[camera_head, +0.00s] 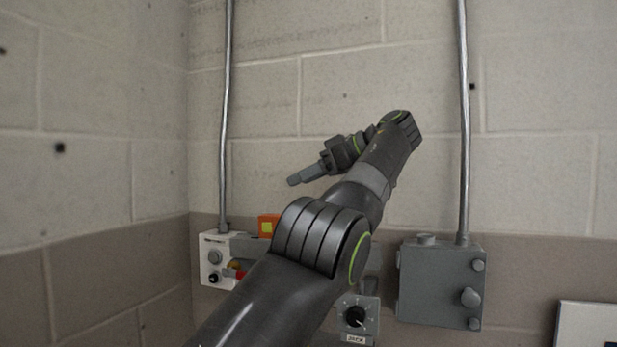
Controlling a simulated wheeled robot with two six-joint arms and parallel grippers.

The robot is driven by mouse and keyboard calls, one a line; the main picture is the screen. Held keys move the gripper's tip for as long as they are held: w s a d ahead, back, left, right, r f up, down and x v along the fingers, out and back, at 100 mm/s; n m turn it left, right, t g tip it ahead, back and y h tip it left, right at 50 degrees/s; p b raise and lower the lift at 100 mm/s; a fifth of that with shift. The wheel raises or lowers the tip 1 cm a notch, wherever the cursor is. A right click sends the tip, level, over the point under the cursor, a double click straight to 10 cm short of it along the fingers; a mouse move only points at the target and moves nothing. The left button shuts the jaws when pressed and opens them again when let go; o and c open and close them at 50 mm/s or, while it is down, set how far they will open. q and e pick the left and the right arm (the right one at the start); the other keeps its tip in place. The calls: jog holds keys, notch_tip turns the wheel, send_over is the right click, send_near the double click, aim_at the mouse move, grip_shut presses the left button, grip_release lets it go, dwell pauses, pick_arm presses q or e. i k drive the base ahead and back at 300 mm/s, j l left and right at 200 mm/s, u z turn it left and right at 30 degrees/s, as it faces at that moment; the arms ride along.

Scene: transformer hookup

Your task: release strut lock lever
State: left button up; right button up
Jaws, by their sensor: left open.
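My left gripper (296,180) is in the air in front of the block wall, its fingers pointing left and slightly down. It is seen side-on, is open, and nothing shows between its fingers. It is apart from the wall boxes and above them. My left arm crosses the middle of the view and hides part of the wall equipment. I cannot make out a strut lock lever; it may be hidden or out of view. My right gripper is not in view.
A white control box (209,242) with knobs and an orange-yellow block (268,224) are left of my arm. A dial box (363,325) marked "JACK" and a grey box (416,286) are right of it. Two conduits (226,120) (464,120) run up the wall.

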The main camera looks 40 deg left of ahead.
aim_at(229, 273)
jog(key=k, duration=1)
